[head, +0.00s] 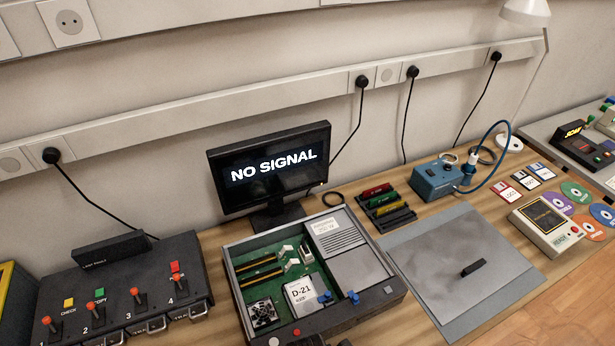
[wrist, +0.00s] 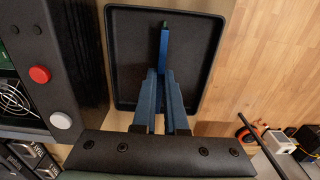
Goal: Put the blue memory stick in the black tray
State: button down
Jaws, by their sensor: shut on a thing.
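My gripper (wrist: 162,73) is shut on the blue memory stick (wrist: 164,46) in the wrist view. The stick is a thin blue strip standing edge-on between the fingertips. It shows over the floor of the black tray (wrist: 118,60), inside the rim outline. I cannot tell whether the stick touches the tray floor or hangs above it. The tray is shallow with rounded corners, and nothing else shows in it. I cannot make out the tray, the held stick or my gripper's fingers in the head view.
The open computer case (head: 391,292) stands beside the tray; its red button (wrist: 40,75) shows left in the wrist view. A rack (head: 396,219) holds red, green and yellow sticks. A grey mat (head: 440,260) carries a small black bar (head: 473,268).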

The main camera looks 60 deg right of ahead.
jog(key=shift+f, duration=0.15)
jog(key=c, duration=1)
grip_release()
jog(key=shift+o, duration=0.2)
notch_tip(320, 180, up, 12)
jog(key=shift+r, duration=0.2)
